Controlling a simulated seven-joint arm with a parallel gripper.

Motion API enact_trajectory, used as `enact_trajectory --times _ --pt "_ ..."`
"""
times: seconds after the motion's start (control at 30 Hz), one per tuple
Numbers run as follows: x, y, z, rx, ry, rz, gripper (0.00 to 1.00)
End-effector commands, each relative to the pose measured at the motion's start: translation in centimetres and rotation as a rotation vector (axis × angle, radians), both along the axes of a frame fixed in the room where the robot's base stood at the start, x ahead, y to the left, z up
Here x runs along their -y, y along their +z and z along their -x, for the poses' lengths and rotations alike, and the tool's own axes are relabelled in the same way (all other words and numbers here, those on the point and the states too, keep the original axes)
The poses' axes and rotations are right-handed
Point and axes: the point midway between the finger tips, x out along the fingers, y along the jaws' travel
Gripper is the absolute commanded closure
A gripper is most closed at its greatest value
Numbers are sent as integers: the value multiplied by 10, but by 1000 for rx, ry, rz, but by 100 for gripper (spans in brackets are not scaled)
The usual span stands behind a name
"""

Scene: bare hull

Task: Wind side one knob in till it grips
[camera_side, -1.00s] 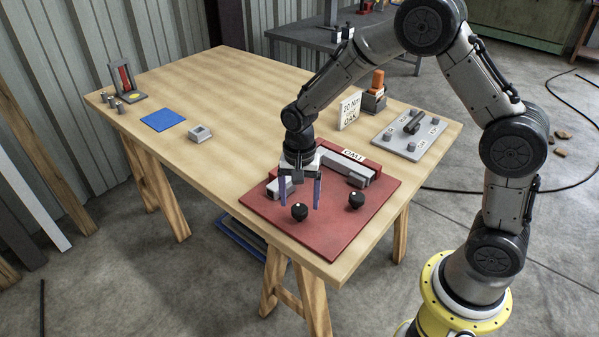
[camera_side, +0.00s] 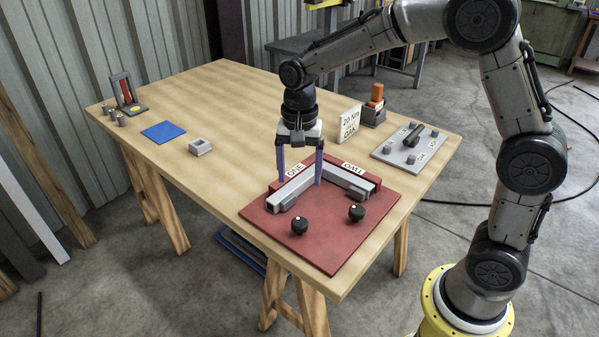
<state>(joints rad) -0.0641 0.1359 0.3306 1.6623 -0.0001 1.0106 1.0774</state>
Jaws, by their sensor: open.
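Two round black knobs stand near the front of a red board (camera_side: 330,252). The left knob (camera_side: 299,225) is in front of the grey bar labelled ONE (camera_side: 292,190). The right knob (camera_side: 356,213) is in front of the other grey bar (camera_side: 347,181), whose label is hard to read. Which knob belongs to side one is not marked on the knobs. My gripper (camera_side: 300,178) is open and empty, pointing down with its two purple fingers apart. It is over or beside the ONE bar, behind the left knob and apart from it.
A white sign (camera_side: 349,122) reading 20 Nm and OAK stands behind the board, beside an orange-topped block (camera_side: 375,100). A grey plate (camera_side: 412,145) with several pegs lies at right. A small grey block (camera_side: 200,147) and blue mat (camera_side: 163,131) lie left. Mid-table is clear.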

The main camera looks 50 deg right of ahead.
Motion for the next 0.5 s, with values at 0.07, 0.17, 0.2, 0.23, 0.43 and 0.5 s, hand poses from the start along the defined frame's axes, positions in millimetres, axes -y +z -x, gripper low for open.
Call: enact_trajectory --times 0.07,0.17,0.2,0.23,0.43,0.5 --pt "0 0 0 0 10 0 19" --pt "0 0 0 -1 79 1 19" --pt "0 0 0 -1 131 1 19" --pt "0 0 0 -1 180 0 19" --pt "0 0 0 -4 626 0 19" --pt "0 0 -1 -3 786 0 19"
